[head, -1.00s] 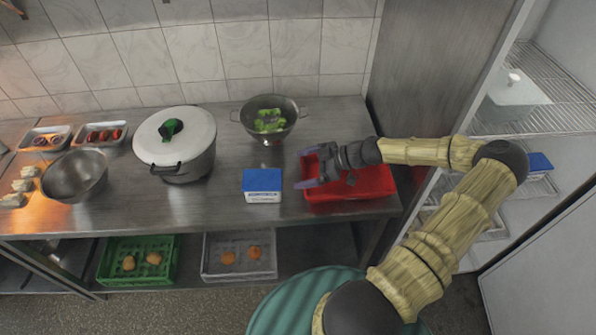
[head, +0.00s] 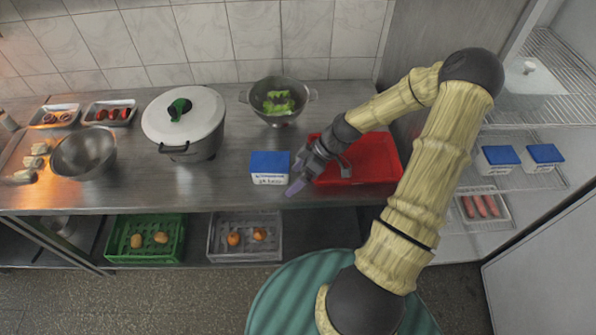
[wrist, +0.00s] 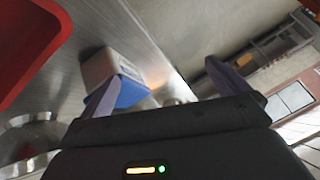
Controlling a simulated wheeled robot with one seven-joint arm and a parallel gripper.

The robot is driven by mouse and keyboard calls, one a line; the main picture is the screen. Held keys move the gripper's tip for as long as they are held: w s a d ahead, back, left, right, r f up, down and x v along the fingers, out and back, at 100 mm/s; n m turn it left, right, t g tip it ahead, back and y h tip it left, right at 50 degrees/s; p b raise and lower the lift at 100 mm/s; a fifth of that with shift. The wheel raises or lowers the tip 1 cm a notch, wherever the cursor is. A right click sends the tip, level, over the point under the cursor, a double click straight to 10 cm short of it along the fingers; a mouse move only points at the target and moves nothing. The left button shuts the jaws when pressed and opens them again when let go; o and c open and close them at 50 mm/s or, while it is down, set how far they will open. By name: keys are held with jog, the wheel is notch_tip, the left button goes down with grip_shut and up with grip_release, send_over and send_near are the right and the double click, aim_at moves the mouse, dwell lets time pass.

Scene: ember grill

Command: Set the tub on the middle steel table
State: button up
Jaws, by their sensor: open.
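A white tub with a blue lid (head: 270,168) stands upright on the steel table (head: 225,190), near its front edge. The tub also shows in the wrist view (wrist: 118,78), beyond the left finger. My gripper (head: 298,176) is open and empty, just right of the tub, with its fingers pointing left toward it. In the wrist view both fingers are spread apart (wrist: 160,85), and nothing is held between them. I cannot tell whether a finger touches the tub.
A red tray (head: 375,160) lies right of the tub, partly under my arm. A colander (head: 279,112) with greens stands behind; a lidded pot (head: 190,140) stands left. Two more blue-lidded tubs (head: 498,158) (head: 543,156) sit on a rack in the open fridge.

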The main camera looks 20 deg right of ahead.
jog(key=s+a+r+m+t+h, duration=0.1)
jog(key=s+r+m+h, duration=0.3)
jog(key=r, duration=0.4)
jog(key=s+a+r+m+t+h, duration=0.1)
jog(key=s+a+r+m+h, duration=0.1)
jog(key=s+r+m+h, duration=0.2)
notch_tip(320, 180, up, 4)
jog(key=s+m, duration=0.2)
jog(key=shift+s+a+r+m, duration=0.2)
jog(key=shift+s+a+m, duration=0.05)
jog(key=shift+a+m, duration=0.15)
jog(key=shift+w, duration=0.1)
jog(key=shift+d+f+b, duration=0.1)
jog(key=shift+f+b, duration=0.75)
